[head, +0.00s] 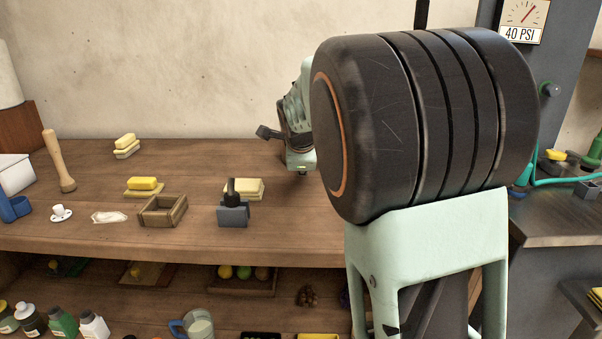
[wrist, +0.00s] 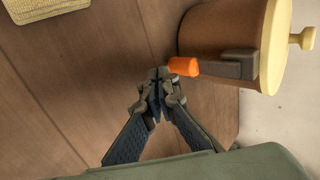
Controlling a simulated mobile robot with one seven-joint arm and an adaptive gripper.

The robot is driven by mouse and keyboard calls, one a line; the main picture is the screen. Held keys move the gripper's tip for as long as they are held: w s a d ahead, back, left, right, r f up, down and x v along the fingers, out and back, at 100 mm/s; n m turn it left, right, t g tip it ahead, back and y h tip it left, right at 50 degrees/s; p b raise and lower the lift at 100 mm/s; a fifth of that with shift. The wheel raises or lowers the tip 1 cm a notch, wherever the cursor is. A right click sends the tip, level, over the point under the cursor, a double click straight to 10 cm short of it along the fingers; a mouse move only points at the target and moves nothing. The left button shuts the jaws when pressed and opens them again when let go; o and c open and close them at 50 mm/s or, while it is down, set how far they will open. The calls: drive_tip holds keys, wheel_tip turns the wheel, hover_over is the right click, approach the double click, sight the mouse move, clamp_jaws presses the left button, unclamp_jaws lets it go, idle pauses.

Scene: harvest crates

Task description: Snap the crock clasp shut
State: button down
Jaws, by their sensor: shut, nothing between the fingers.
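The crock (wrist: 215,32) shows in the wrist view at the upper right, with a brown body and a cream lid (wrist: 278,40) with a knob. Its clasp (wrist: 238,65) is a dark grey piece at the lid's edge, ending in an orange tab (wrist: 183,66) that points toward my gripper. I cannot tell whether the clasp is latched. My gripper (wrist: 158,82) is shut and empty, its tips just beside the orange tab; whether they touch is unclear. In the head view my arm hides the crock and the fingertips.
A pale yellow block (wrist: 38,9) lies left of the crock. Bench space between is clear.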

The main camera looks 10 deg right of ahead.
drive_tip(key=shift+w+d+f, duration=0.1)
drive_tip(key=shift+w+f, duration=0.25)
drive_tip(key=shift+w, duration=0.1)
drive_tip(key=shift+r, duration=0.1)
idle(0.5)
drive_tip(key=shift+r, duration=0.7)
